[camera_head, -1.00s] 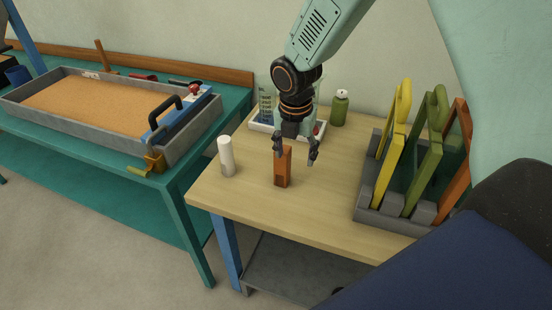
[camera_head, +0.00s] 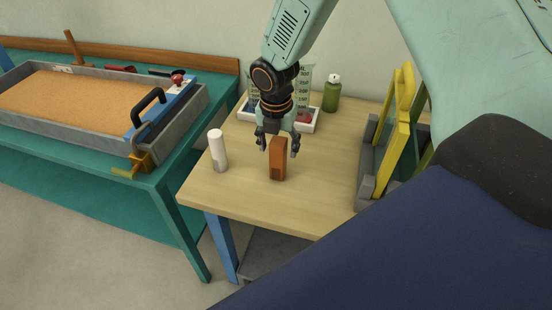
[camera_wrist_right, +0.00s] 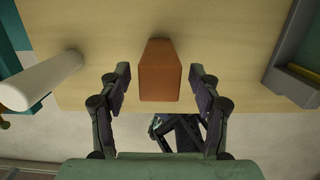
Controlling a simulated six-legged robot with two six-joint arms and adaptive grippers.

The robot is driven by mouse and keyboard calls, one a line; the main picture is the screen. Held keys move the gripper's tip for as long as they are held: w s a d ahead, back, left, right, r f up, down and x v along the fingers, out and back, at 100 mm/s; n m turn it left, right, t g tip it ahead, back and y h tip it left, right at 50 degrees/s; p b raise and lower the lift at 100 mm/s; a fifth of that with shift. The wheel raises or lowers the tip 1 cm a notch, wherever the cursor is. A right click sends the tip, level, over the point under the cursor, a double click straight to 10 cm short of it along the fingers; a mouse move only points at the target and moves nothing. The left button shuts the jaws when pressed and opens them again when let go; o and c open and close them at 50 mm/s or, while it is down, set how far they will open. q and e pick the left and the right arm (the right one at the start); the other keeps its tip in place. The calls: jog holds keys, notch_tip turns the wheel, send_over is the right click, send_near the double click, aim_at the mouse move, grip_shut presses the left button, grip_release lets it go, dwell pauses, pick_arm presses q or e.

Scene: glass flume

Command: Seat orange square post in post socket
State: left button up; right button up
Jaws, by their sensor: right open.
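The orange square post (camera_head: 278,160) stands upright on the wooden table, with a dark recess low on one face. My right gripper (camera_head: 278,149) is open and points down at the post's upper part. In the right wrist view the post (camera_wrist_right: 160,72) lies between the two spread fingers of the right gripper (camera_wrist_right: 161,88), with a gap on each side. I cannot make out a post socket in either view. My left gripper does not show in the head view.
A white cylinder (camera_head: 217,151) stands left of the post. Behind are a white tray (camera_head: 306,126) and a green bottle (camera_head: 332,94). A grey rack (camera_head: 366,187) with yellow and green frames is at right. A teal bench (camera_head: 178,168) with a sand-coloured tray is at left.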

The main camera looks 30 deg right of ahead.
jog(key=f, duration=0.2)
jog(key=shift+w+d+f, duration=0.2)
jog(key=shift+f, duration=0.1)
jog(key=shift+w+d+f, duration=0.1)
jog(key=shift+d+f, duration=0.2)
jog(key=shift+f, duration=0.15)
jog(key=shift+a+r, duration=0.15)
jog(key=shift+a, duration=0.2)
jog(key=c, duration=0.3)
jog(key=shift+d, duration=0.25)
jog(key=c, duration=0.4)
jog(key=shift+a, duration=0.15)
jog(key=c, duration=0.5)
grip_shut()
